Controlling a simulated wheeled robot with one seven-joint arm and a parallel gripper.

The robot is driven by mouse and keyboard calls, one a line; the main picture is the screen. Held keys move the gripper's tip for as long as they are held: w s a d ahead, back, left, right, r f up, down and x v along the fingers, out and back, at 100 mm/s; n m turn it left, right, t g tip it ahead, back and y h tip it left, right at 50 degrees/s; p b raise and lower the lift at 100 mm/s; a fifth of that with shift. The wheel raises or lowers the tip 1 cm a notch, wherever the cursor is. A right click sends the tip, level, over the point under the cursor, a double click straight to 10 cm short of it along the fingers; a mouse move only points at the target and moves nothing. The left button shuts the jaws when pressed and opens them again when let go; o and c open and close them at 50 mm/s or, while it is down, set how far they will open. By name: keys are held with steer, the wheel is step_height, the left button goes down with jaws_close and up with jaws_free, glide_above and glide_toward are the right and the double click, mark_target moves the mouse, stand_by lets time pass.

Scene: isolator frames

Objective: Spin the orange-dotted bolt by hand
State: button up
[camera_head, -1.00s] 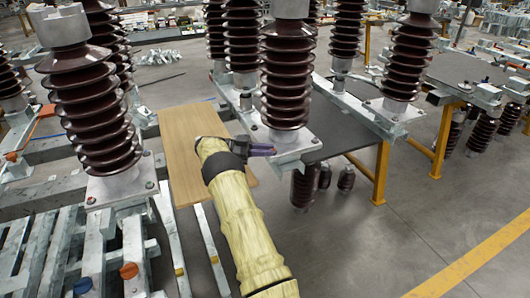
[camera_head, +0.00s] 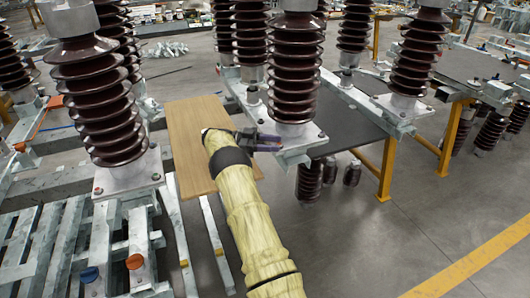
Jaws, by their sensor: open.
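My gripper (camera_head: 270,142), at the end of my yellow-sleeved arm, reaches to the left edge of a grey metal base plate (camera_head: 294,152) under a brown ribbed insulator (camera_head: 295,75). Its dark fingers are small in the picture and sit beside or over the plate's near left side. I cannot tell whether they touch anything. Bolts show at the plate's corners, one at the right corner (camera_head: 321,135). No orange dot can be made out on any of them; the dotted bolt may be hidden by the gripper or too small to see.
A wooden board (camera_head: 190,125) lies left of the gripper. Another insulator (camera_head: 95,95) stands at the left. A yellow-legged table (camera_head: 385,165) stands at the right; open floor lies in front.

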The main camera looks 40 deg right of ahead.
steer(key=shift+s+a+r+n+t+h+p, duration=0.1)
steer(key=shift+n+t+h+p, duration=0.2)
steer(key=shift+n+t+h, duration=0.25)
